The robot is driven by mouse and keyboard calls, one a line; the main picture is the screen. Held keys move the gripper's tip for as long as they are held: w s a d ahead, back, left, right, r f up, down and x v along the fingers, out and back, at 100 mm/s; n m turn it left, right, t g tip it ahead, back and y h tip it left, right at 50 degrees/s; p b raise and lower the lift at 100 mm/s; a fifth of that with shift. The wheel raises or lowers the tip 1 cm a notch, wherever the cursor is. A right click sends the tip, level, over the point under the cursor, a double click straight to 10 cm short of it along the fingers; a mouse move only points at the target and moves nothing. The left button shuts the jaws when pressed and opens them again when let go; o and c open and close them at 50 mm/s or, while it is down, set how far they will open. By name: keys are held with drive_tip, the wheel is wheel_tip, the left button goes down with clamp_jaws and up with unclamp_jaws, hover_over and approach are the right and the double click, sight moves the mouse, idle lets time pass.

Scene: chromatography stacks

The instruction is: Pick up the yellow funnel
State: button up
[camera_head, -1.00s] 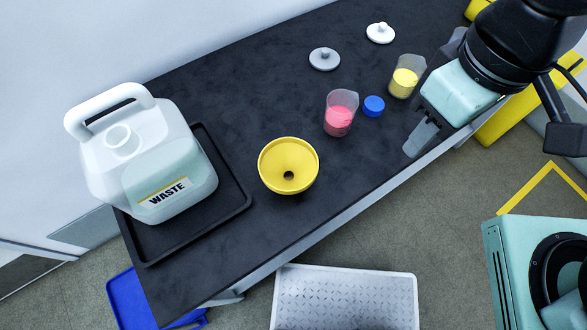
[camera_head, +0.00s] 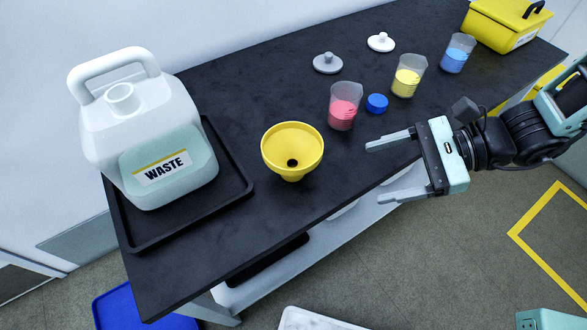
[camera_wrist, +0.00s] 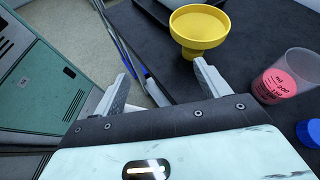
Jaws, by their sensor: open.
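The yellow funnel (camera_head: 292,150) stands upright on the black bench, wide mouth up, near the bench's front edge. It also shows in the wrist view (camera_wrist: 199,28), beyond my fingertips and toward the right one. My gripper (camera_head: 371,173) is open and empty, to the right of the funnel and apart from it. Its two fingers point left toward the funnel, and the nearer finger hangs over the bench's front edge. In the wrist view my gripper (camera_wrist: 163,80) has nothing between its fingers.
A white waste jug (camera_head: 150,130) stands in a black tray (camera_head: 235,190) left of the funnel. A pink beaker (camera_head: 343,105), a blue cap (camera_head: 377,103), a yellow beaker (camera_head: 407,76) and a blue beaker (camera_head: 457,53) stand to the right. Two lids and a yellow box (camera_head: 503,25) are farther back.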

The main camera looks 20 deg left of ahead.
sight(302, 167)
drive_tip(key=w+f+m+t+y, duration=0.1)
drive_tip(key=w+f+m+t, duration=0.2)
drive_tip(key=w+f+m, duration=0.1)
drive_tip(key=x, duration=1)
drive_tip(key=shift+a, duration=0.2)
drive_tip(key=shift+x, duration=3.2)
drive_tip(key=shift+w, duration=0.1)
drive_tip(key=c, duration=1.1)
